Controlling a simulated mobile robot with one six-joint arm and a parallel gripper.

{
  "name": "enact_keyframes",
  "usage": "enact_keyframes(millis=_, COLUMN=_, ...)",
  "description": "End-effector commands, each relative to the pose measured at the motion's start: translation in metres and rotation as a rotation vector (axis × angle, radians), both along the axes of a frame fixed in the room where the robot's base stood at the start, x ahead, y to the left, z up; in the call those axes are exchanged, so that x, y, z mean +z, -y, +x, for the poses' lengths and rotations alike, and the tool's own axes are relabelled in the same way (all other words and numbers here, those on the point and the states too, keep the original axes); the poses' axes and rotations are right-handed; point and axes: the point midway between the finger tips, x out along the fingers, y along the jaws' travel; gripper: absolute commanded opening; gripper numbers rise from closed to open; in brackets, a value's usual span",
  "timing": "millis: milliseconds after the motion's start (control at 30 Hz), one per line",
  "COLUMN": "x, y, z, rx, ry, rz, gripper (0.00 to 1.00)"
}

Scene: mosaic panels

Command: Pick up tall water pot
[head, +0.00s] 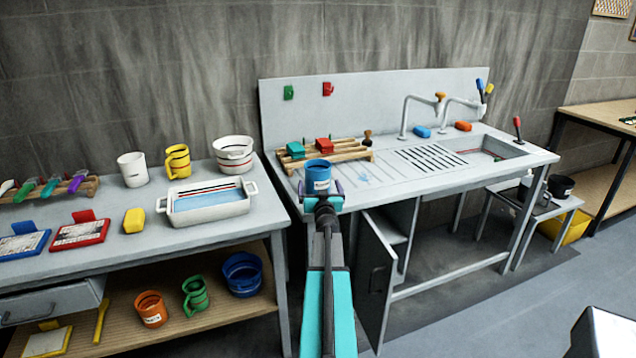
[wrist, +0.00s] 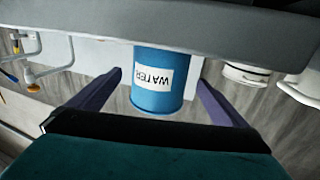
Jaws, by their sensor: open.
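A tall blue pot (head: 318,172) stands at the front left of the sink counter. In the wrist view the blue pot (wrist: 158,100) appears upside down, with a white label reading WATER. My gripper (head: 320,188) is at the counter's front edge, right at the pot. In the wrist view its two purple fingers are spread to either side of the pot, with gaps visible between them and its wall. In the head view the gripper hides the pot's lower part.
The sink counter (head: 385,185) has a wooden rack (head: 345,153) behind the pot and a drain grate to the right. A cabinet door (head: 376,280) hangs open below. The left table (head: 110,258) holds a white basin (head: 208,207), mugs and brushes.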

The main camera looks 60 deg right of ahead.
Motion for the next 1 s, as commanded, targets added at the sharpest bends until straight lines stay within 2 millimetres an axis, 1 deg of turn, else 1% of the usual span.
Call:
enact_keyframes(millis=100, x=0.0, y=0.006, z=0.004, rx=0.0, ry=0.0, rz=0.0, gripper=0.97)
enact_keyframes(millis=667, x=0.0, y=0.01, z=0.006, rx=-0.001, ry=0.0, rz=0.0, gripper=0.97)
enact_keyframes(millis=1000, x=-0.001, y=0.03, z=0.022, rx=-0.002, ry=-0.001, rz=-0.001, gripper=0.97)
